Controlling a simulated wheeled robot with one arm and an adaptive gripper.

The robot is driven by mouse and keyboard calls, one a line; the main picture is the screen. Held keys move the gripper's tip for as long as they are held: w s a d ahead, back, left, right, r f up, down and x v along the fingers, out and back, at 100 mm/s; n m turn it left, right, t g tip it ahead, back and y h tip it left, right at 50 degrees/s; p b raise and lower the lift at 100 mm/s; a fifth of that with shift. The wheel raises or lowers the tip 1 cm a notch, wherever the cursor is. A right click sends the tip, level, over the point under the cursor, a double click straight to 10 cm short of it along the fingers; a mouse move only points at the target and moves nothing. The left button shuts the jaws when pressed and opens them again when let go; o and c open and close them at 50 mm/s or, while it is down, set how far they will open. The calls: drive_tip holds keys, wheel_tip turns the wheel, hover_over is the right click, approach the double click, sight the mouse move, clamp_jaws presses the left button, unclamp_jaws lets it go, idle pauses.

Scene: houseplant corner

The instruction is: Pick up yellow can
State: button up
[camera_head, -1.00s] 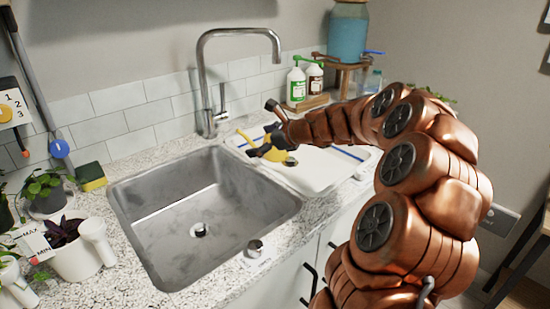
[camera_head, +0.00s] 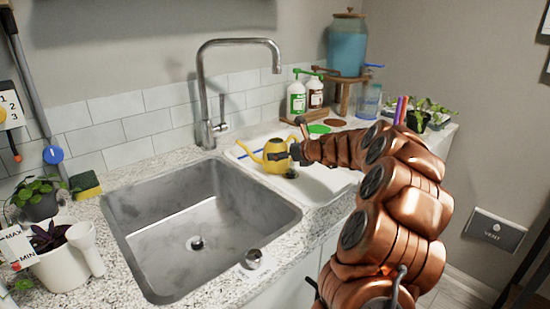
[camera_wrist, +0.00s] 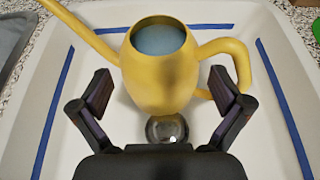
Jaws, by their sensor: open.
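The yellow can (camera_head: 275,155) is a small watering can with a long spout and a loop handle. It stands upright on the white tray (camera_head: 240,157) to the right of the sink. In the wrist view the yellow can (camera_wrist: 160,75) has its spout to the upper left and its handle to the right, and bluish water shows inside its opening. My gripper (camera_wrist: 165,90) is open, its two fingers on either side of the lower body, with gaps visible; I see no clear contact. In the head view my gripper (camera_head: 298,140) partly covers the can's right side.
The sink (camera_head: 200,220) lies left of the tray, with the tall faucet (camera_head: 204,95) behind it. Blue strips (camera_wrist: 275,80) line the tray.

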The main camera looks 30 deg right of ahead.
drive_tip(key=shift+x, duration=1.2)
drive_tip(key=c, duration=1.4)
